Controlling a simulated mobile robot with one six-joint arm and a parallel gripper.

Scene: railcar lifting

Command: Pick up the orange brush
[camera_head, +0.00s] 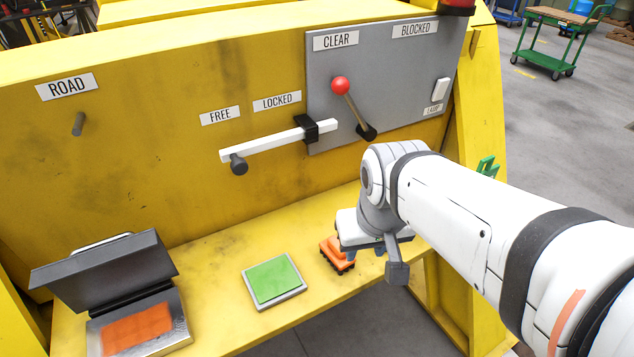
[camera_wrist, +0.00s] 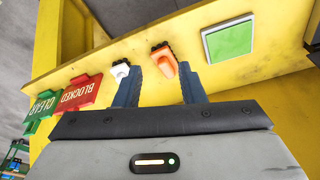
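The orange brush (camera_head: 337,253) with dark bristles lies on the yellow ledge (camera_head: 222,318), just left of my gripper in the head view. In the wrist view the orange brush (camera_wrist: 164,62) shows between the two blue-grey fingers of my gripper (camera_wrist: 158,72), closer to the right finger. The fingers are apart and hold nothing visible. Whether they reach down around the brush cannot be told. A white brush (camera_wrist: 121,70) lies beside it, outside the left finger. In the head view my arm hides much of the gripper.
A green pad (camera_head: 273,279) lies left of the brush, and an open grey case (camera_head: 105,275) with an orange pad stands farther left. Behind are a white bar (camera_head: 275,140) and a red-knobbed lever (camera_head: 341,86). Red BLOCKED (camera_wrist: 79,92) and green CLEAR (camera_wrist: 42,108) tags are in the wrist view.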

